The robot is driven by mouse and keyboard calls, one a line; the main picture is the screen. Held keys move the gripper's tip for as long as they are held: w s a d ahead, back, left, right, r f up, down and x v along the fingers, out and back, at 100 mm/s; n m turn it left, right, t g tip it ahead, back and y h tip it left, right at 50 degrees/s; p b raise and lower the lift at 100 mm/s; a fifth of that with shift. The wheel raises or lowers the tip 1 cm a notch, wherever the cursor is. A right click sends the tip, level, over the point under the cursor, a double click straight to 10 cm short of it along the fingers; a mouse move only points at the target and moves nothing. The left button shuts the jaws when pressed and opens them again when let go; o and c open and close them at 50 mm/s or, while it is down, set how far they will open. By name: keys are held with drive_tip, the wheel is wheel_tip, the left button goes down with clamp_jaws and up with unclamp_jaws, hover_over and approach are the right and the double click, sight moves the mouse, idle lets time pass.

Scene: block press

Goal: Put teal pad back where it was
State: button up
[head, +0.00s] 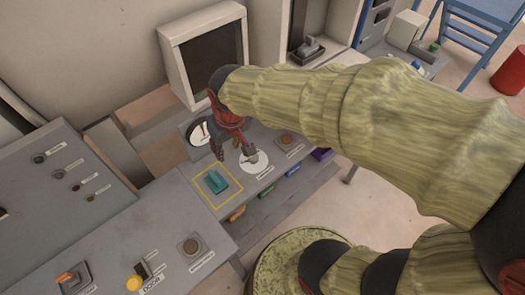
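The teal pad (216,182) lies on the grey table inside a yellow square outline (205,204). It looks like a flat teal block with a raised part on top. My gripper (234,156) is above the table, just behind and to the right of the pad, and apart from it in the picture. Its two fingers are spread and nothing shows between them. My right finger overlaps a white round disc (256,166); I cannot tell whether it touches the disc.
A grey panel with several knobs (68,190) stands at left. A brown round button (190,246) and a yellow knob (134,283) are on the front table. Another brown button (287,140) is right of the disc. A dark-fronted box (213,60) stands behind.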

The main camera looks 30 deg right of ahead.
drive_tip(key=s+d+r+m+t, duration=0.1)
drive_tip(key=s+d+r, duration=0.3)
drive_tip(key=s+r, duration=0.4)
drive_tip(key=s+t, duration=0.1)
drive_tip(key=s, duration=0.3)
drive_tip(key=shift+d+r, duration=0.35)
drive_tip(key=shift+d, duration=0.05)
drive_tip(key=shift+w+f, duration=0.1)
wheel_tip(320, 180, down, 3)
drive_tip(key=b, duration=0.3)
